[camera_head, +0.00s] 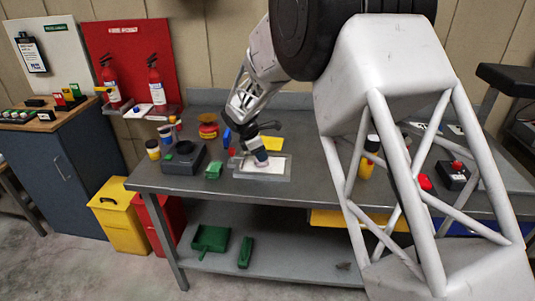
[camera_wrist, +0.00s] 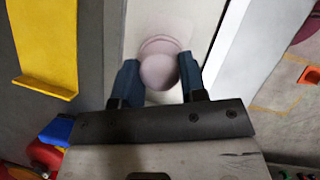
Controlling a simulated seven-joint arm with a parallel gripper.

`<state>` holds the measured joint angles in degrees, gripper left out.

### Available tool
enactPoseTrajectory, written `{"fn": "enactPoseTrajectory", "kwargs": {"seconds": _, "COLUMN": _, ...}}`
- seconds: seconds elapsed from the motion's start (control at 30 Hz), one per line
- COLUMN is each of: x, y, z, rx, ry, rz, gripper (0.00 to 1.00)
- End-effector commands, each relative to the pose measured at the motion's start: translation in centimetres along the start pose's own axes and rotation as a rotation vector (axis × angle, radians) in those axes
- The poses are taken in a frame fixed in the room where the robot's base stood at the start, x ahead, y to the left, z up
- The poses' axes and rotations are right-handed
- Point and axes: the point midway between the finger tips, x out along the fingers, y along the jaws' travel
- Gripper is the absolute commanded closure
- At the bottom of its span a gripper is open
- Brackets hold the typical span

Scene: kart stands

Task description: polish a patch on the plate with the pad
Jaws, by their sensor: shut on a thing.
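My gripper (camera_head: 256,150) is over the workbench, pointing down at the plate (camera_head: 274,168). The plate is a pale rectangle in a grey frame near the bench's front edge. In the wrist view, the two dark blue fingers (camera_wrist: 158,84) are shut on the pad (camera_wrist: 158,72). The pad has a round pinkish knob and a wider disc beyond it. The plate shows as a pale strip (camera_wrist: 150,14) behind the pad. The pad is at or just above the plate; I cannot tell whether it touches. The pad's underside is hidden.
A green block (camera_head: 213,170) and a dark box (camera_head: 183,158) stand left of the plate. A yellow sheet (camera_head: 271,143) lies behind it, with a red and yellow item (camera_head: 208,127) farther left. A yellow-and-black container (camera_head: 368,157) stands to the right.

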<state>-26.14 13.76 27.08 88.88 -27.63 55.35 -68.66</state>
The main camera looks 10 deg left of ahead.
Motion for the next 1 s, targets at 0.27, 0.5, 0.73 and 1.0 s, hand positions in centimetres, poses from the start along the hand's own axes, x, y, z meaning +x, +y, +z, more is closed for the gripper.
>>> {"fn": "enactPoseTrajectory", "kwargs": {"seconds": 0.27, "x": 0.1, "y": 0.0, "z": -0.1, "rx": 0.001, "ry": 0.0, "rz": -0.002, "gripper": 0.8}}
{"fn": "enactPoseTrajectory", "kwargs": {"seconds": 0.5, "x": 0.9, "y": -0.8, "z": 1.8, "rx": 0.002, "ry": 0.0, "rz": -0.003, "gripper": 0.8}}
{"fn": "enactPoseTrajectory", "kwargs": {"seconds": 0.73, "x": 1.4, "y": -1.6, "z": 3.7, "rx": 0.001, "ry": 0.0, "rz": -0.001, "gripper": 0.8}}
{"fn": "enactPoseTrajectory", "kwargs": {"seconds": 1.0, "x": 1.3, "y": -2.1, "z": 5.2, "rx": 0.001, "ry": 0.0, "rz": 0.002, "gripper": 0.8}}
